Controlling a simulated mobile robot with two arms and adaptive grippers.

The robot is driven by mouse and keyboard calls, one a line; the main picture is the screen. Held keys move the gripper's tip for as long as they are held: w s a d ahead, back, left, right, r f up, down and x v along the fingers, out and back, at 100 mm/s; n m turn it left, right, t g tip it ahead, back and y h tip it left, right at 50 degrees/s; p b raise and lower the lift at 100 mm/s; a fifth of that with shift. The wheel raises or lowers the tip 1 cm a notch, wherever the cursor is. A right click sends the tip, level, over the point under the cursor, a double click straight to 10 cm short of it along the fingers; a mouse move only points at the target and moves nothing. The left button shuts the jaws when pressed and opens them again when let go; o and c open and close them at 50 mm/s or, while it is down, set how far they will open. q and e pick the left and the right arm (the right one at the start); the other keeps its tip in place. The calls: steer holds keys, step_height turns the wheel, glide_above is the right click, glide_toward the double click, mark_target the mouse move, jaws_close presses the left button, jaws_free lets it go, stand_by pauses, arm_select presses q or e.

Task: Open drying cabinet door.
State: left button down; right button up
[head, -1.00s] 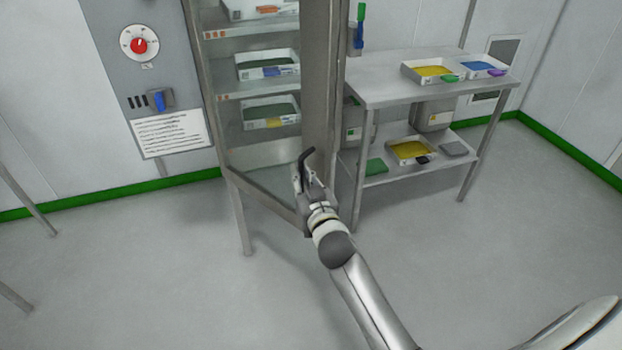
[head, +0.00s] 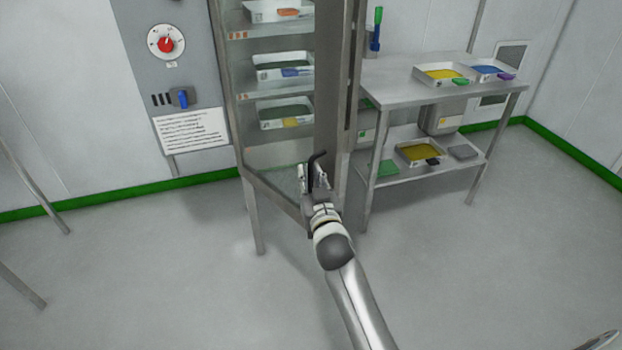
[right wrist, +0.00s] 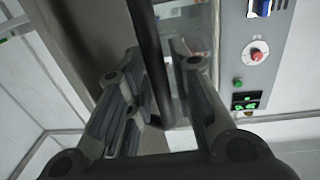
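The drying cabinet (head: 250,150) is a tall steel unit with trays on shelves. Its door (head: 335,95) has a wide steel upright, and its lower rail runs diagonally out toward me, so the door appears to stand partly open. The dark bar handle (head: 314,160) is on the door; it also shows in the right wrist view (right wrist: 150,50). My right gripper (head: 318,182) is at the handle's lower part. In the right wrist view the fingers (right wrist: 158,90) stand apart on both sides of the bar, with a gap at the right finger. My left gripper is not in view.
A control panel (head: 135,50) with a red knob (head: 165,45) is left of the shelves. A steel table (head: 400,92) with trays on two levels stands close to the right of the door. The floor (head: 180,290) in front is clear.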

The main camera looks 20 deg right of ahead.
steer(key=shift+o, duration=0.7)
steer(key=shift+s, duration=0.1)
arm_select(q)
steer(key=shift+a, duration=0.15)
arm_select(e)
steer(key=s+a, duration=0.1)
steer(key=s, duration=1)
steer(key=shift+s+a, duration=0.35)
